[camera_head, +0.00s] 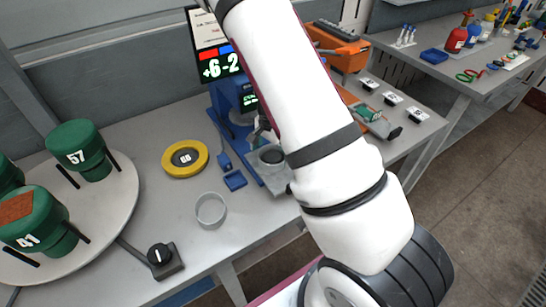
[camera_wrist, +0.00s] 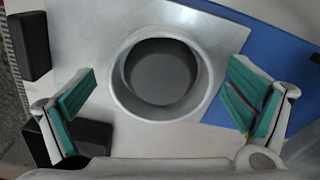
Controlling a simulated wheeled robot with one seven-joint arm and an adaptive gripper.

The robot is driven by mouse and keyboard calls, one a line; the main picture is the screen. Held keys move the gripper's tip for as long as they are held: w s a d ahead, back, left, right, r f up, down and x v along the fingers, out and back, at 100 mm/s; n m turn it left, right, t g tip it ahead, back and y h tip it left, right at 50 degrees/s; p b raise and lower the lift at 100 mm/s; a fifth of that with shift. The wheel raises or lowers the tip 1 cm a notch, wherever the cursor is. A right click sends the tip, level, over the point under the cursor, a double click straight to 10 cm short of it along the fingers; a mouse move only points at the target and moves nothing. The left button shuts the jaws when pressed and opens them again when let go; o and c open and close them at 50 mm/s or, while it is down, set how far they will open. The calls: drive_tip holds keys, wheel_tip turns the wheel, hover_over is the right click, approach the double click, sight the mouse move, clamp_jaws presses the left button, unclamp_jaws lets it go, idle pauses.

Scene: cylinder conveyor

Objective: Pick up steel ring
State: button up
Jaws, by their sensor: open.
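In the wrist view a round light-grey metal ring (camera_wrist: 117,88) with a dark grey inside sits on a pale plate with a blue area beside it. My gripper (camera_wrist: 162,88) is open, with one green-padded finger on each side of the ring and gaps between; nothing is held. In the head view my arm hides most of the gripper, which is at the blue machine (camera_head: 228,112). A round grey piece (camera_head: 272,156) shows on the machine's base there.
A round white platform (camera_head: 115,214) with green pieces stands at the left, near a black knob box (camera_head: 162,258). Orange equipment (camera_head: 337,50) and small numbered blocks (camera_head: 392,98) are at the right.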

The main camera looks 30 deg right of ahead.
drive_tip(key=c, duration=1.3)
drive_tip(key=shift+c, duration=0.2)
drive_tip(key=shift+r, duration=0.2)
